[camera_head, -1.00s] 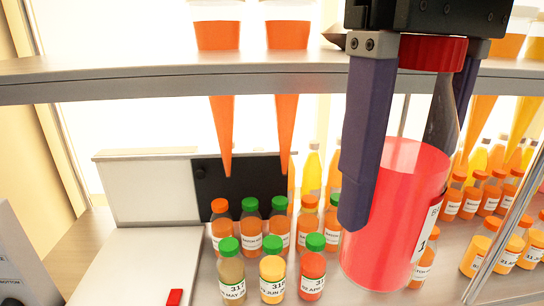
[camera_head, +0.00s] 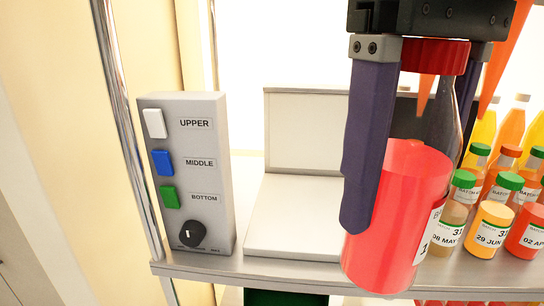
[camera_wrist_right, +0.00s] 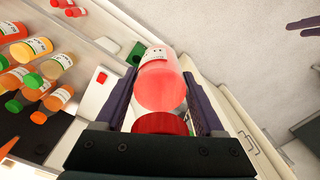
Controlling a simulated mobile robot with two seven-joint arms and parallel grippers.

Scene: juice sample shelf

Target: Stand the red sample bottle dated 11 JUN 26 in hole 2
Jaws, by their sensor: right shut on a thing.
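My right gripper (camera_head: 410,140) is shut on a red sample bottle (camera_head: 393,215) with a red cap, held upright by its neck in front of the shelf. The bottle's white label is turned to the right edge and shows only a "B" and a "1", so its date cannot be read. In the right wrist view, the red bottle (camera_wrist_right: 160,85) sits between both fingers of the right gripper (camera_wrist_right: 168,95). Two dark purple fingers, seemingly my left gripper (camera_wrist_right: 306,27), show small at the top right there. I cannot make out hole 2.
A grey control box (camera_head: 187,172) with white, blue and green buttons and a black knob stands on the shelf's left end. A bare white platform (camera_head: 295,225) is beside it. Several small bottles (camera_head: 495,220) stand at the right. A green object (camera_head: 285,297) is below the shelf edge.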

